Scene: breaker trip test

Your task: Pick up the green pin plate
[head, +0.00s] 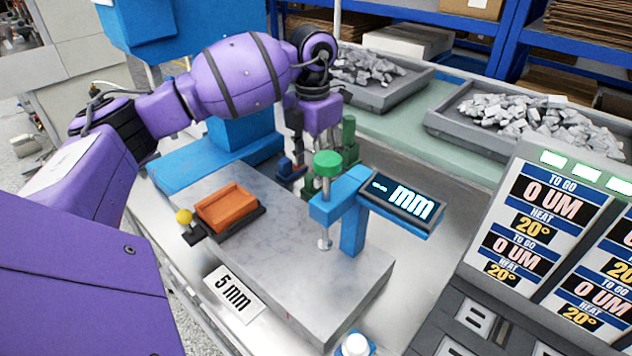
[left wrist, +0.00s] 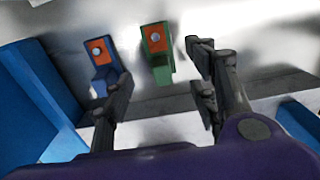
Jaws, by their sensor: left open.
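The green pin plate (left wrist: 157,50) shows in the left wrist view as an upright green piece with an orange square and a pale round pin. In the head view, green parts (head: 350,150) show behind the gauge, partly hidden. My left gripper (head: 312,148) points down there, its fingertips partly covered by the gauge's green knob. In the left wrist view my left gripper (left wrist: 162,85) is open, and the green plate stands between the lines of its fingers, slightly ahead. I cannot tell whether they touch. My right gripper is in neither view.
A similar blue plate (left wrist: 100,58) stands just left of the green one, close to the left finger. The blue gauge with its display (head: 402,198) stands on the grey stone slab (head: 330,280), beside an orange block (head: 228,207). Trays of metal pieces (head: 425,85) lie behind.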

